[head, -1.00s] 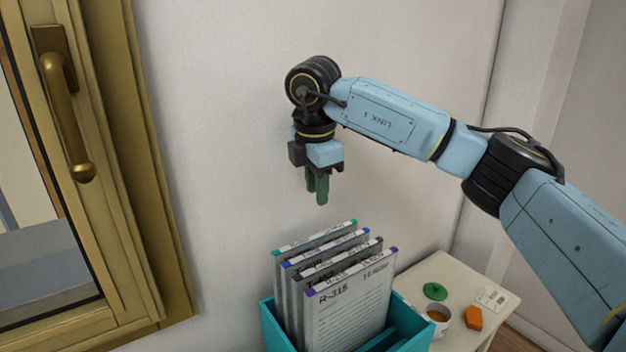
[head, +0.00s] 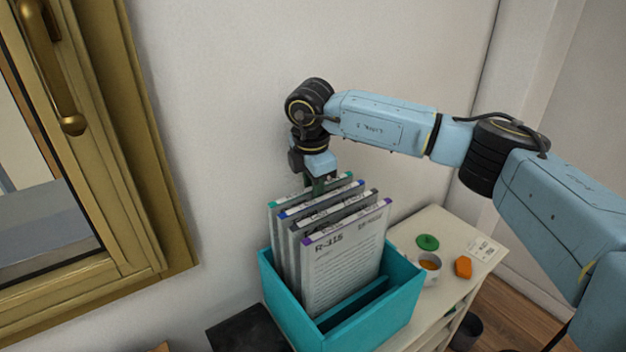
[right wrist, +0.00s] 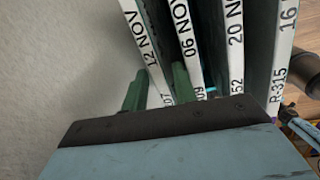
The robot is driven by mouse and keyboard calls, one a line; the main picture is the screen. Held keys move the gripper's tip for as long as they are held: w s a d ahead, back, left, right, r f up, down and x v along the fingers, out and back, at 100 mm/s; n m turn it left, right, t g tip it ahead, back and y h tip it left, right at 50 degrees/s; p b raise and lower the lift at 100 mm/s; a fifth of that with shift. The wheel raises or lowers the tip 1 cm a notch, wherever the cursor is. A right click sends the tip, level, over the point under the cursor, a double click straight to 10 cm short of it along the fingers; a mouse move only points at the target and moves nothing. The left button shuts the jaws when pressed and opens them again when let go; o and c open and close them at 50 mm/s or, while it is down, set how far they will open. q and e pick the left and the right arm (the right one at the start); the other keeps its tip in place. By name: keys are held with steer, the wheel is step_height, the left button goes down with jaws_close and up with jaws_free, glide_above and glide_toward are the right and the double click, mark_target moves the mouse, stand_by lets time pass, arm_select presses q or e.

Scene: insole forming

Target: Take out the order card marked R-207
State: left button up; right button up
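The order card R-207 (head: 281,213) is the rearmost card, with a green tab at its upper corner. In the right wrist view its top edge (right wrist: 146,45) reads "12 NOV" and ends in "07"; the rest of the number is hidden. My right gripper (head: 317,186) is lowered at the back of the cards. In the right wrist view my right gripper (right wrist: 160,88) has one green finger on each side of this card's top edge, with the fingers apart. Contact with the card is not clear. My left gripper is not in view.
A teal box (head: 374,324) holds the cards, including the R-315 card (head: 344,263) in front. The other cards stand close beside R-207. A cup (head: 429,268), a green lid (head: 428,242) and an orange block (head: 463,267) are on the cream shelf (head: 440,222). A wall is behind.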

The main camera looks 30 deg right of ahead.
jaws_close()
step_height(320, 180, up, 21)
steer(key=p, duration=1.2)
stand_by(0.8)
step_height(320, 180, up, 14)
steer(key=p, duration=0.5)
steer(key=shift+p, duration=0.3)
stand_by(0.5)
